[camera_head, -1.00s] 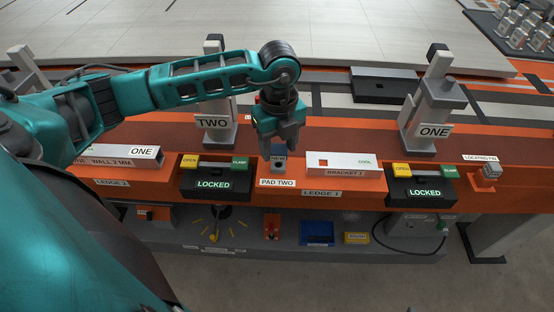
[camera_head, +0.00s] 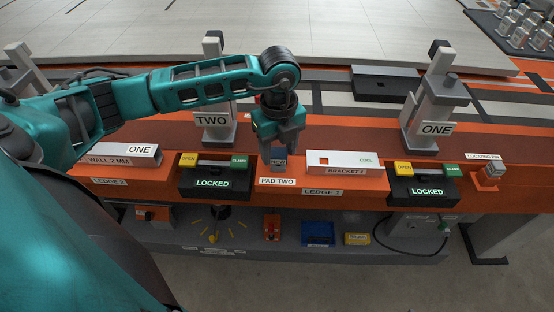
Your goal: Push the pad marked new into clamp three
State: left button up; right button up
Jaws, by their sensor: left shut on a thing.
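My left gripper (camera_head: 278,153) points down at the orange ledge, shut on a small grey-blue pad (camera_head: 279,163) whose label is too blurred to read now. The pad is just behind the PAD TWO label (camera_head: 277,181); I cannot tell whether it touches the ledge. No clamp marked three is readable. A grey clamp (camera_head: 22,60) with no visible label is partly cut off at the far left, behind my arm. My right gripper is out of view.
Clamp two (camera_head: 215,130) and clamp one (camera_head: 434,108) stand behind the ledge. Bracket 1 (camera_head: 343,160) lies right of the pad. Black boxes marked LOCKED, one left (camera_head: 213,184) and one right (camera_head: 425,190), flank this ledge section. A white-topped block (camera_head: 135,153) lies at left.

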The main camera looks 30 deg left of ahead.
pick_arm(q)
jog(key=shift+f+b, duration=0.45)
jog(key=shift+f, duration=0.3)
jog(key=o, duration=1.2)
jog(key=shift+r, duration=0.1)
jog(key=shift+o, duration=0.2)
notch_tip(320, 180, up, 6)
jog(key=p, duration=0.5)
jog(key=shift+r, duration=0.25)
jog(key=shift+r+p, duration=0.4)
jog(key=shift+r, duration=0.85)
